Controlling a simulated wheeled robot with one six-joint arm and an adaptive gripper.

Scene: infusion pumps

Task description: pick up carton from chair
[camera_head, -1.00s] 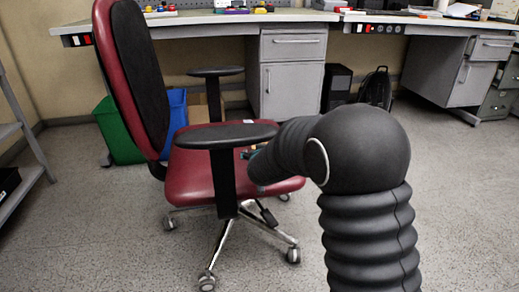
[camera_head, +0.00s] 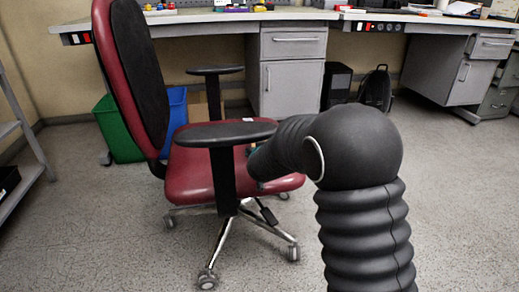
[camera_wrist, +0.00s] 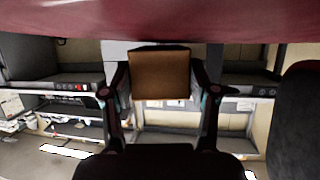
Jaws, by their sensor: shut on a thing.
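The carton (camera_wrist: 160,75) is a brown box, seen in the wrist view between the two fingers of my gripper (camera_wrist: 162,80). The fingers are shut on its left and right sides. The red chair seat (camera_wrist: 160,18) spans the top of this upside-down view, close to the carton; I cannot tell whether they touch. In the head view the red chair (camera_head: 190,178) stands left of centre, with my arm reaching over to the right side of its seat. My arm hides most of the gripper there, and I cannot make out the carton.
The chair's black near armrest (camera_head: 226,134) stands beside my arm, and its black backrest (camera_head: 140,75) rises at the left. Behind are a workbench (camera_head: 230,17) with a grey cabinet (camera_head: 292,75), a green bin (camera_head: 120,130) and a black backpack (camera_head: 376,88). Floor at right is clear.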

